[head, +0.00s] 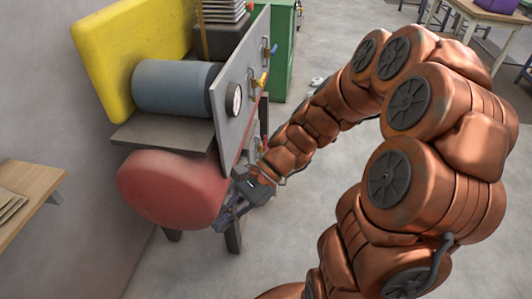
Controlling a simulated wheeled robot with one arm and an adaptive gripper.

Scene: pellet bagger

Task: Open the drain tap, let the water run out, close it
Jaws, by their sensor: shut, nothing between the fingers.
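My gripper (224,217) is at the front right side of a red rounded tank (170,188), low on the machine. It is shut and empty, and it looks close to or against the tank; I cannot tell if they touch. The grey upright panel (226,125) carries a round white gauge (234,99) and a small yellow-handled fitting (261,80). I cannot tell which fitting is the drain tap; it may be hidden behind my gripper and wrist. No running water shows.
A blue-grey cylinder (168,87) lies on a dark shelf (150,137) before a yellow block (110,50). A green cabinet (278,65) stands behind the panel. A wooden table edge (40,180) juts in at left. The floor (290,235) around my arm is clear.

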